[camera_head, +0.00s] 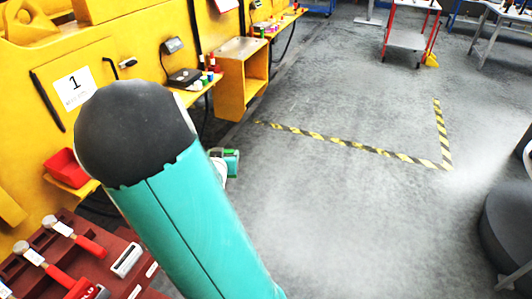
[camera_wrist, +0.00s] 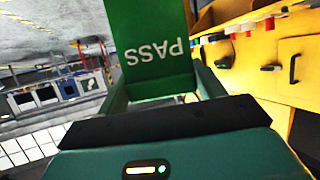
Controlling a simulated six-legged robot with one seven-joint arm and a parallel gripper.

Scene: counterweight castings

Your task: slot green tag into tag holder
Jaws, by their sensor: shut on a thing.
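The green tag (camera_wrist: 152,45) shows large in the wrist view, with the word PASS upside down on it. My gripper (camera_wrist: 160,85) is shut on the tag, with a finger on each side of its lower part. The tag's upper end runs out of the picture. In the head view, my arm hides most of the gripper, and a small green patch (camera_head: 231,160) shows beyond the arm at its right. I cannot pick out the tag holder for certain in either view.
A red bin (camera_head: 65,168) and red-handled tools (camera_head: 78,236) lie at the left. A yellow shelf (camera_head: 242,75) juts out.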

